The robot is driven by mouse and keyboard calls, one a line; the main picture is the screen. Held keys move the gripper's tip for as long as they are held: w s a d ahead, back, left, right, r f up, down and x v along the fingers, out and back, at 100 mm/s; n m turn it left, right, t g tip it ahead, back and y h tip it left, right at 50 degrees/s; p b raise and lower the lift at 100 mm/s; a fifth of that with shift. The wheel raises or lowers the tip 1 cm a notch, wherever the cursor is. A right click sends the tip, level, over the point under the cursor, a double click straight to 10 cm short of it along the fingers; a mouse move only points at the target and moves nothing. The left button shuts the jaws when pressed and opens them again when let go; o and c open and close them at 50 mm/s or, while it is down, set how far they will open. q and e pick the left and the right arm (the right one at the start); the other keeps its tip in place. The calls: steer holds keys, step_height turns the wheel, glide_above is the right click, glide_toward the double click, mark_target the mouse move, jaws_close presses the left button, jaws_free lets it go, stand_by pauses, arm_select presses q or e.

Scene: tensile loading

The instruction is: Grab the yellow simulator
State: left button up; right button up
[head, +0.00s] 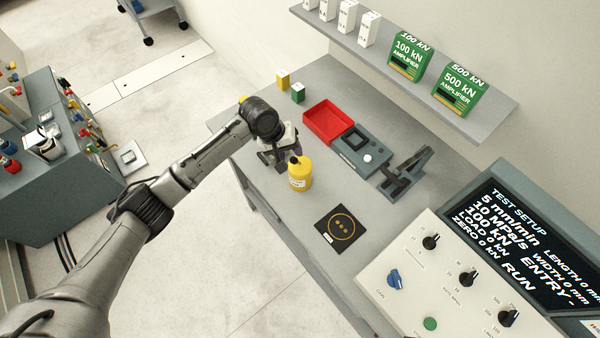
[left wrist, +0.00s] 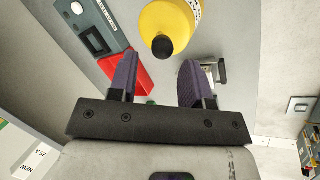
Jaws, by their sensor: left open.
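A yellow bottle-shaped container (head: 299,178) with a black cap stands upright on the grey bench. It also shows close up at the top of the left wrist view (left wrist: 170,22). A small yellow block (head: 283,79) stands at the far end of the bench, beside a green block (head: 298,92). I cannot tell from labels which of the yellow things is the simulator. My left gripper (head: 272,156) is just left of and behind the yellow bottle. In the left wrist view its purple-padded fingers (left wrist: 158,75) are apart and empty, with the bottle beyond them. My right gripper does not show.
A red tray (head: 328,121), a grey device (head: 362,151) and a dark angled stand (head: 406,176) lie along the wall side. A black mat (head: 341,230) lies in front. A shelf (head: 490,118) overhangs the bench. A control panel (head: 455,285) stands at lower right.

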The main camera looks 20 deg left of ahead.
mark_target(295, 159)
arm_select(q)
steer(key=shift+x, duration=2.3)
steer(key=shift+s, duration=0.1)
jaws_close()
